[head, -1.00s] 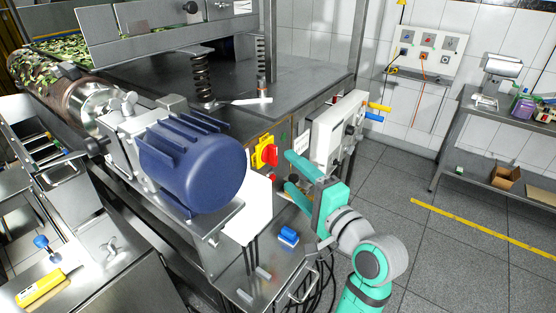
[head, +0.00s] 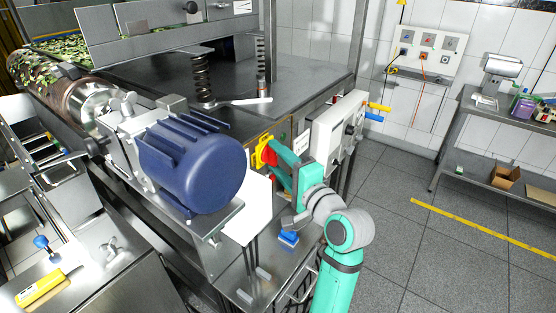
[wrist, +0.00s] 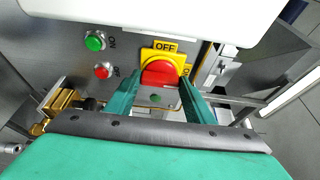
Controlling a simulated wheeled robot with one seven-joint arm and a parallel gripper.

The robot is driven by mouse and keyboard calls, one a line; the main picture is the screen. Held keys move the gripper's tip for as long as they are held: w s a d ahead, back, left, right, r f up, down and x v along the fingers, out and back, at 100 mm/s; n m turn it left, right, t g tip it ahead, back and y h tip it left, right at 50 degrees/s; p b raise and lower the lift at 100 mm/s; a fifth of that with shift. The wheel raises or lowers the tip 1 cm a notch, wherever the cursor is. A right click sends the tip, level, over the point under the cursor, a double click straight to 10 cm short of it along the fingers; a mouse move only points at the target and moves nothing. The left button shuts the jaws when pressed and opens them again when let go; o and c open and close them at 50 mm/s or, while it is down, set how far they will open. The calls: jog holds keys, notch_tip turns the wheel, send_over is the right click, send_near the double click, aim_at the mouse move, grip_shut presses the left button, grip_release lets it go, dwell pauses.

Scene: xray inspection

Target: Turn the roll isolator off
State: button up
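The roll isolator is a red rotary knob (wrist: 160,74) on a yellow plate (wrist: 163,56) marked OFF at its top edge, on the grey machine panel. In the head view the red knob (head: 271,150) sits just right of the blue motor. My gripper (wrist: 158,92) is open, with one green finger on each side of the knob's lower part. In the head view my gripper (head: 276,160) is at the yellow plate and partly hides it. I cannot tell whether the fingers touch the knob.
A green button (wrist: 96,41) and a smaller red button (wrist: 103,71) are left of the knob. A white control box (head: 340,130) stands close to the right of my arm. The blue motor (head: 195,165) is close on the left. A brass fitting (wrist: 62,100) is at lower left.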

jog(key=shift+c, duration=0.7)
jog(key=shift+f+n, duration=0.1)
jog(key=shift+n, duration=0.2)
jog(key=n+y, duration=0.1)
jog(key=n, duration=0.1)
jog(key=shift+f+n+t, duration=0.1)
jog(key=shift+n+t, duration=0.2)
jog(key=shift+t, duration=0.1)
jog(key=n+y, duration=0.1)
jog(key=n, duration=0.2)
jog(key=n+y, duration=0.1)
jog(key=n, duration=0.2)
jog(key=shift+w+d+f+t, duration=0.1)
jog(key=shift+f+t, duration=0.05)
jog(key=shift+t, duration=0.15)
jog(key=n+y, duration=0.1)
jog(key=n, duration=0.2)
jog(key=n+g+y, duration=0.1)
jog(key=n+y, duration=0.1)
jog(key=n, duration=0.1)
jog(key=shift+w, duration=0.1)
jog(key=n+g+y, duration=0.1)
jog(key=n, duration=0.2)
jog(key=n+g+y, duration=0.1)
jog(key=n+y, duration=0.1)
jog(key=n, duration=0.2)
jog(key=shift+w+d+f+g, duration=0.1)
jog(key=shift+d+g, duration=0.05)
jog(key=shift+g, duration=0.15)
jog(key=shift+n, duration=0.3)
